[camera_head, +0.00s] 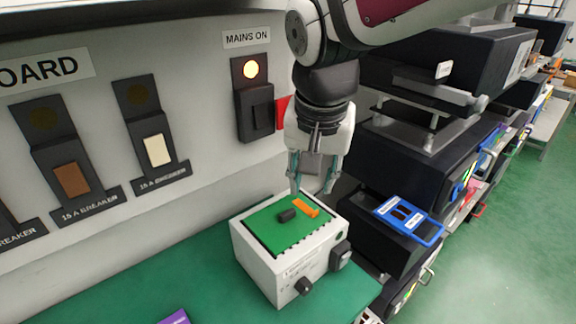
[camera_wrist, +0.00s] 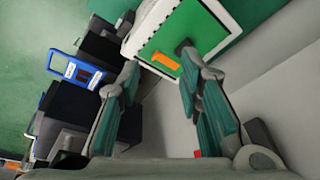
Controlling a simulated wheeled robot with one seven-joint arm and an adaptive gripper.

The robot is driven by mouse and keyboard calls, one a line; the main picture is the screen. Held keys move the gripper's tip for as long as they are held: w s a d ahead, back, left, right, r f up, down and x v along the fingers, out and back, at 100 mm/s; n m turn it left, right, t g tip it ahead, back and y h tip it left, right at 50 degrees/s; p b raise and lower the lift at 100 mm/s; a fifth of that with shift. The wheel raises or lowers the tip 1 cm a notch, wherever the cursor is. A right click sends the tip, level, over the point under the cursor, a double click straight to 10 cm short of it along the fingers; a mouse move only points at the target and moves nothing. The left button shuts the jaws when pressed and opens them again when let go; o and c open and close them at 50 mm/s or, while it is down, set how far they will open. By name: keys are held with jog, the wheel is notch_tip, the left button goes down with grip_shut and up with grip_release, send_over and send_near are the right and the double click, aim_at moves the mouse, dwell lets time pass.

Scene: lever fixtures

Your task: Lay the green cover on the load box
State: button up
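The green cover (camera_head: 275,229) is a flat green plate with a dark knob (camera_head: 287,215) and an orange bar (camera_head: 306,208) on it. It lies on top of the white load box (camera_head: 265,268), which stands on the green bench. In the wrist view the cover (camera_wrist: 205,36) shows at the top, with the knob (camera_wrist: 184,46) close to one fingertip. My gripper (camera_head: 314,190) is above the far side of the box, fingers pointing down and spread apart. In the wrist view nothing shows between the fingers (camera_wrist: 158,77). The head view does not show any contact with the cover.
A wall panel behind carries breakers (camera_head: 70,179) and a MAINS ON switch (camera_head: 256,112) with a lit lamp. A blue-handled frame (camera_head: 408,218) sits on black equipment to the right. The green bench (camera_head: 200,280) is clear left of the box; a purple item (camera_head: 175,318) lies at the front edge.

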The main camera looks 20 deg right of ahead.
jog(key=s+r+n+t+y, duration=0.1)
jog(key=s+r+n+t, duration=0.1)
jog(key=s+n, duration=0.4)
jog(key=shift+s+n, duration=0.4)
jog(key=shift+s, duration=1.35)
